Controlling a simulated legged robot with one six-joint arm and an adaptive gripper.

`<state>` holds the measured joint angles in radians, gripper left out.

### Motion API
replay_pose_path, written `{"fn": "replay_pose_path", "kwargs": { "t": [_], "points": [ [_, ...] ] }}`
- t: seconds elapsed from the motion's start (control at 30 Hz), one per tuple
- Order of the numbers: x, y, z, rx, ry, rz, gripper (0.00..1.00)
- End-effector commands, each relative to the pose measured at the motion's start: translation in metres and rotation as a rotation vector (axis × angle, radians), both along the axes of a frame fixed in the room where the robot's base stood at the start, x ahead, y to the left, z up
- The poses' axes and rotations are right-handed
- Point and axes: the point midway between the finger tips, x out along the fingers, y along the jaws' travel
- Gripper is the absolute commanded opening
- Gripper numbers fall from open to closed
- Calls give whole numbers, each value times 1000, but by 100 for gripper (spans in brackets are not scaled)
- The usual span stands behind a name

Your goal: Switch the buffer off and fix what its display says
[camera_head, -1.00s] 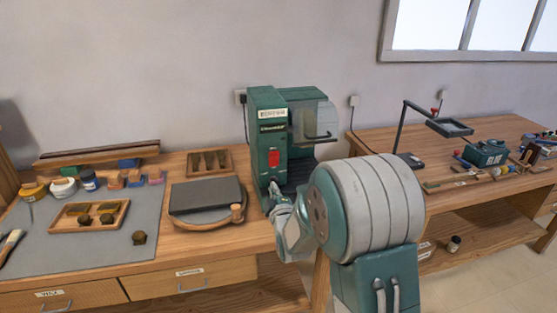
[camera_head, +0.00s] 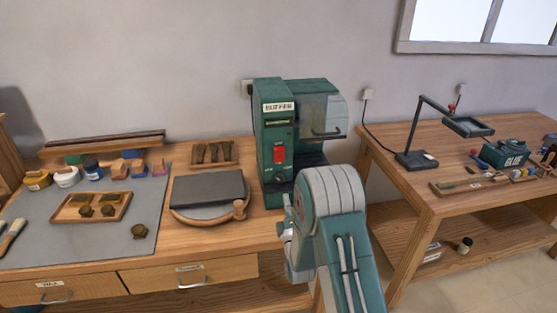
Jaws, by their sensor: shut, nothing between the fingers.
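The buffer (camera_head: 270,140) is a green machine with a white BUFFER label, standing at the right end of the left bench. A red switch (camera_head: 279,154) is on its front, with a small dark display strip (camera_head: 278,122) above it whose text is too small to read. A clear guard with a handle (camera_head: 322,117) covers its right side. My arm stands in front of the buffer's lower right. My gripper (camera_head: 287,224) is at the arm's left side, partly hidden by it, shut and empty, below the switch and apart from it.
The left bench (camera_head: 215,232) holds a grey mat (camera_head: 60,235), jars, a wooden tray (camera_head: 68,213) and a dark slab on a round board (camera_head: 207,192). The right bench (camera_head: 400,181) holds a lamp (camera_head: 413,158) and a green GLUE box (camera_head: 503,154). A gap separates the benches.

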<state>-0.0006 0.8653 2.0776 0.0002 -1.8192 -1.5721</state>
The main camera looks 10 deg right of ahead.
Motion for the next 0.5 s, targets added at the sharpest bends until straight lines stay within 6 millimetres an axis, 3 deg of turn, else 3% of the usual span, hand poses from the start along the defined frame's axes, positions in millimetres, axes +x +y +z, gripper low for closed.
{"fn": "replay_pose_path", "kwargs": {
  "t": [0.17,0.5],
  "points": [
    [11,-1,6,1,-3,0,0],
    [68,0,33,1,-3,0,0]
  ]
}}
